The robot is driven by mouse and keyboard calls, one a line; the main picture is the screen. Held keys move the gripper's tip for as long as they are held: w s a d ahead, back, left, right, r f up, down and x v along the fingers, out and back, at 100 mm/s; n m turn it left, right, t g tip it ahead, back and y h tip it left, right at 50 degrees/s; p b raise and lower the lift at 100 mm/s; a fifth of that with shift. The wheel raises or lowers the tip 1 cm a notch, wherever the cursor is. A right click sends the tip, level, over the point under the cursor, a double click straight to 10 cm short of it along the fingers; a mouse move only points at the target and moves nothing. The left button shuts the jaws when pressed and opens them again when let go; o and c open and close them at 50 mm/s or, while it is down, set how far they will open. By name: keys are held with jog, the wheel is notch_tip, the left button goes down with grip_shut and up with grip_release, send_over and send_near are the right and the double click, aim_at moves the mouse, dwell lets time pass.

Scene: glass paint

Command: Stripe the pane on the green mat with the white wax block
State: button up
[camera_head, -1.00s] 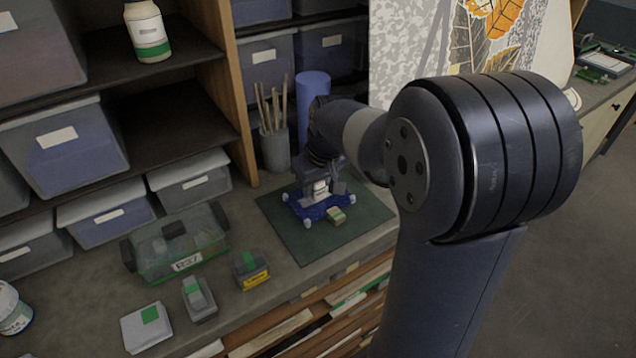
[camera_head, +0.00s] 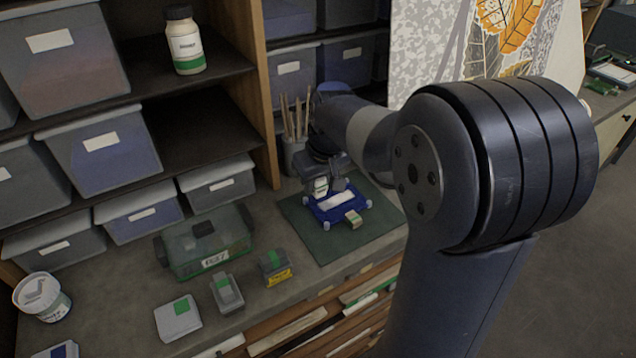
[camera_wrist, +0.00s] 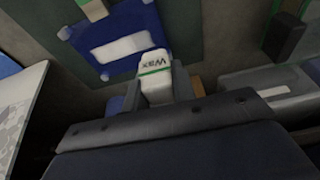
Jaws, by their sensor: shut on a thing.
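The blue pane (camera_head: 358,200) lies on small corner supports on the green mat (camera_head: 318,246). A white stripe (camera_head: 337,202) runs across its middle and also shows in the wrist view (camera_wrist: 118,48). My gripper (camera_head: 327,186) is shut on the white wax block (camera_wrist: 154,68), which has a green band and the word "Wax". The block is at the pane's rear left side in the head view. In the wrist view its end overlaps the pane's edge; I cannot tell whether they touch.
A small beige-and-green block (camera_head: 353,219) is at the pane's front edge. A brush pot (camera_head: 294,157) stands behind the mat. A printed panel (camera_head: 440,50) stands behind.

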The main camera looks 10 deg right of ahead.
jog(key=shift+r+p, duration=1)
jog(key=shift+r, duration=0.6)
jog(key=p, duration=0.3)
jog(key=shift+r, duration=0.2)
